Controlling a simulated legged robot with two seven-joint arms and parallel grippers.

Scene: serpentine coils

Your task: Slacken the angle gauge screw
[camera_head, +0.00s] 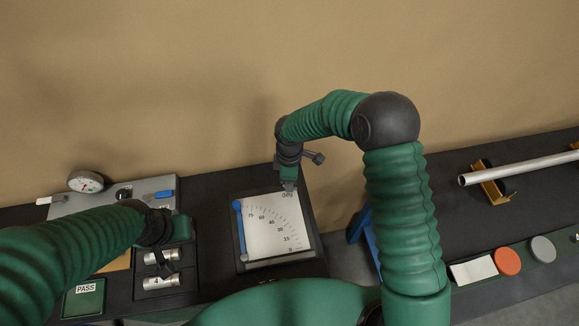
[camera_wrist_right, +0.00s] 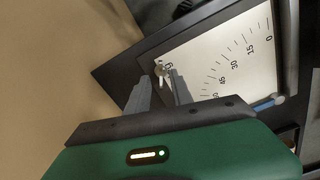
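The angle gauge is a dark-framed board with a white dial (camera_head: 270,226) and degree marks, lying on the bench. A blue pointer arm (camera_head: 240,228) runs along its left side. In the right wrist view the dial (camera_wrist_right: 225,62) fills the upper right, and a small silver screw (camera_wrist_right: 160,71) sits near its corner. My right gripper (camera_head: 289,187) is at the gauge's top edge. Its fingers (camera_wrist_right: 160,85) are apart, with the screw showing between and just beyond the tips; I cannot tell whether they touch it. My left gripper (camera_head: 168,262) hangs over metal cylinders at the left; its fingers are too small to read.
Silver cylinders (camera_head: 160,282) and a green PASS pad (camera_head: 84,298) lie left of the gauge. A dial indicator (camera_head: 86,181) stands behind my left arm. At the right are a metal tube (camera_head: 515,168) on brass supports, an orange disc (camera_head: 507,261) and a grey disc (camera_head: 543,249).

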